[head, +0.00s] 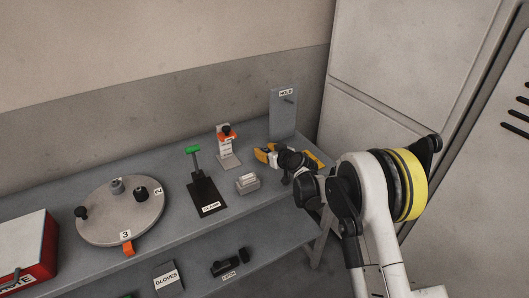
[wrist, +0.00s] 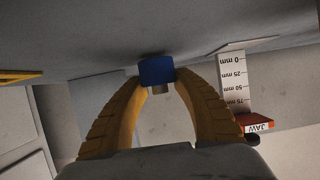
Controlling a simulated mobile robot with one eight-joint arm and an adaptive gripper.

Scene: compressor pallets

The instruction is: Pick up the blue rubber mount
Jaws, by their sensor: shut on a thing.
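The blue rubber mount (wrist: 157,71) shows in the wrist view as a short blue cylinder with a small brownish stud. It sits between the tips of my gripper's two yellow fingers (wrist: 158,79), which are shut on it. It is close to the grey bench surface; I cannot tell if it touches it. In the head view my gripper (head: 266,154) is low over the right part of the bench (head: 250,212), and the mount is not visible there.
A grey bracket labelled HOLD (head: 284,112) stands behind my gripper. A jaw gauge with an orange part (head: 228,150), a small grey block (head: 248,183) and a green-handled clamp (head: 204,190) are to the left. A round turntable (head: 120,222) and red box (head: 25,255) lie further left.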

